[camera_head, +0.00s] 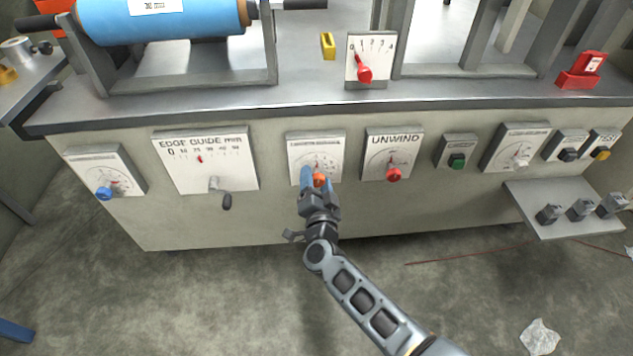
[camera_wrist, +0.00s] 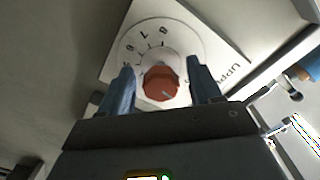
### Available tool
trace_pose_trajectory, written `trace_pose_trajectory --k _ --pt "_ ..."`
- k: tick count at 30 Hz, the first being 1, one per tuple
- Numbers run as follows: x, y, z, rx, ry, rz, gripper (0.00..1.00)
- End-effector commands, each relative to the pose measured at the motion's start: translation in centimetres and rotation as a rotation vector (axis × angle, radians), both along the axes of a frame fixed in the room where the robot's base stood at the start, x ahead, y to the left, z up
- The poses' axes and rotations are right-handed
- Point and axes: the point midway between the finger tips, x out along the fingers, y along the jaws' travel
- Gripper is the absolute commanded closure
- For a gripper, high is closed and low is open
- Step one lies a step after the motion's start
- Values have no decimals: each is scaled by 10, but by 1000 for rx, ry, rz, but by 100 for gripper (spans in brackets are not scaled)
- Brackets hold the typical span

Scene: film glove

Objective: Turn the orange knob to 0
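The orange knob (camera_head: 320,179) sits at the lower part of a white dial plate (camera_head: 301,143) on the front panel of the machine. In the wrist view the orange knob (camera_wrist: 161,84) shows a pale line on its face, toward the lower right of the picture. Printed numbers ring the dial plate (camera_wrist: 150,35); some are hidden. My gripper (camera_head: 320,180) is in front of the knob, with one blue finger on each side. In the wrist view my gripper (camera_wrist: 160,88) is open, with visible gaps between the fingers and the knob.
A red knob (camera_head: 393,175) on the UNWIND plate is close on the right. The EDGE GUIDE plate (camera_head: 204,153) with a crank (camera_head: 227,201) is on the left. A blue knob (camera_head: 104,193) is farther left. A small shelf (camera_head: 560,222) juts out at right.

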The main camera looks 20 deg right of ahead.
Motion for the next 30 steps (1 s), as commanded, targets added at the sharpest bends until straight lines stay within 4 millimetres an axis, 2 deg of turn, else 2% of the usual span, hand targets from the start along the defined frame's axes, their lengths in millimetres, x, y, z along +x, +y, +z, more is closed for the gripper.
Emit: trace_pose_trajectory --k 2,15,30 --pt "0 0 0 0 0 0 45" --pt "0 0 0 0 0 0 87" --pt "-1 0 -1 -142 46 0 89"
